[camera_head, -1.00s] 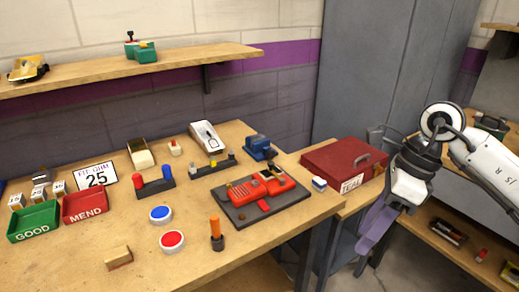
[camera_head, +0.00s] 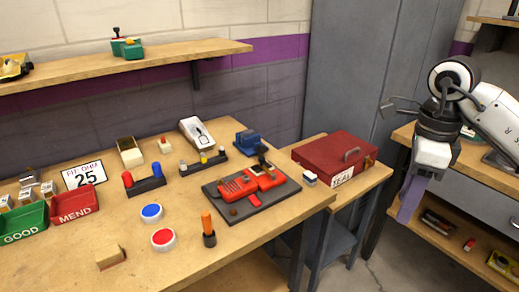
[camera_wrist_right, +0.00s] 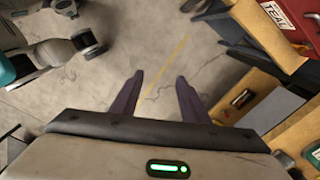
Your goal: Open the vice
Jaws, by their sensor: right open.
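A small blue block-like device (camera_head: 248,141), which looks like the vice, sits at the back right of the wooden workbench (camera_head: 190,265). It is small here, and I cannot tell how far its jaws are apart. My right gripper (camera_head: 409,203) hangs to the right of the bench and the red box, fingers down, well apart from the vice. In the right wrist view its two dark fingers (camera_wrist_right: 158,82) are spread with nothing between them, above bare floor. My left gripper is not in view.
A red device on a dark board (camera_head: 285,190) lies in front of the vice. An orange-handled tool (camera_head: 207,230) stands near the bench's front. A red toolbox (camera_head: 318,150) sits on a side stand, between bench and gripper. A grey cabinet (camera_head: 350,70) stands behind.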

